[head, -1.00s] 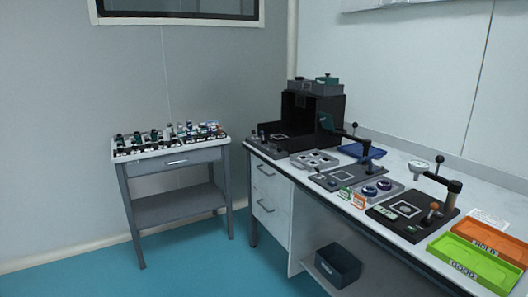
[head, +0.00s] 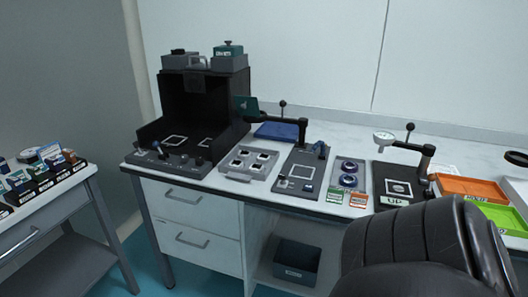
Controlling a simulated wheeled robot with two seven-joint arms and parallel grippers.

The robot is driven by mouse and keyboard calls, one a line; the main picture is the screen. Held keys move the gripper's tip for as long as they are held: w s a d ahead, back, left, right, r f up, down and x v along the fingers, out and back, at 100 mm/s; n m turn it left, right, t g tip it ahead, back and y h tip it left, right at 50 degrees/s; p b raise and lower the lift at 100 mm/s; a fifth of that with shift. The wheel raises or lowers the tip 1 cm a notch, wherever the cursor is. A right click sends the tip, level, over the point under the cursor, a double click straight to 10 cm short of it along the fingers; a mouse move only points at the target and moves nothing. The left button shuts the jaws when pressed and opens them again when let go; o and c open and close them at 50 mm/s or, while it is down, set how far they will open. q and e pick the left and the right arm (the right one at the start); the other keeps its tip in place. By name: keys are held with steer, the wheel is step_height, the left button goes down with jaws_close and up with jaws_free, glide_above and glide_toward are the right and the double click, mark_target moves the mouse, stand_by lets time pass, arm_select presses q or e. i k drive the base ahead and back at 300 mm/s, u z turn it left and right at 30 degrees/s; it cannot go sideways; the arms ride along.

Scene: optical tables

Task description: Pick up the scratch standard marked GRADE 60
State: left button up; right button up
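I cannot make out a GRADE 60 marking anywhere in the head view. A grey tray (head: 248,163) with several square dark-and-white pieces lies on the bench, right of the black box; its small label is unreadable. Right of it are a dark fixture (head: 300,176) with a lever arm and a grey holder (head: 348,174) with two round blue-rimmed pieces. Neither of my grippers is in view.
A black padded chair back (head: 425,250) blocks the lower right, before the bench. A black open-fronted box (head: 187,108) stands at the bench's left. A dial-gauge stand (head: 396,183), orange tray (head: 468,187) and green tray (head: 505,217) are right. A side table (head: 45,213) with several small items is left.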

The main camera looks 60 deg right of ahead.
mark_target(236, 164)
steer(key=z, duration=1.1)
steer(key=i, duration=1.05)
steer(key=z, duration=1)
steer(key=i, duration=0.45)
